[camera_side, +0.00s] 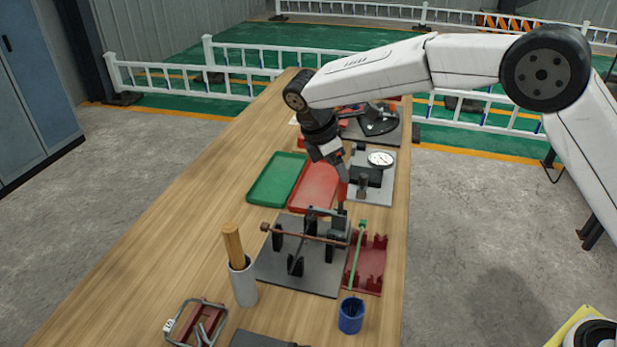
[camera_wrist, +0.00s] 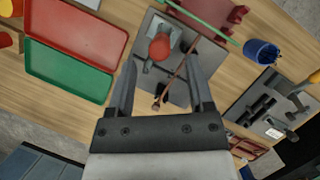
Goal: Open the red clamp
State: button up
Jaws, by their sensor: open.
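The red clamp has a red handle (camera_wrist: 160,47) that shows in the wrist view on a grey clamp body (camera_wrist: 152,65). It stands on a dark grey plate (camera_wrist: 174,92) beside a brown rod (camera_wrist: 172,76). In the side view the red handle (camera_side: 341,191) points up from the clamp at the back of the plate (camera_side: 322,281). My gripper (camera_side: 338,175) is pointed down, close above the handle. In the wrist view my gripper (camera_wrist: 162,70) is open, with the handle appearing between and beyond its fingertips. I cannot tell whether a finger touches it.
A green rod (camera_side: 356,258) and a red rack (camera_side: 371,264) stand right of the plate. A blue cup (camera_side: 350,316) and a grey cylinder (camera_side: 243,285) with wooden handles stand nearer. Green (camera_side: 272,179) and red (camera_side: 312,186) trays lie behind. The table's left side (camera_side: 160,255) is clear.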

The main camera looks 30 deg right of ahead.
aim_at(346, 185)
jog(key=shift+x, duration=3.15)
jog(key=shift+c, duration=0.2)
grip_shut()
jog(key=shift+a, duration=0.1)
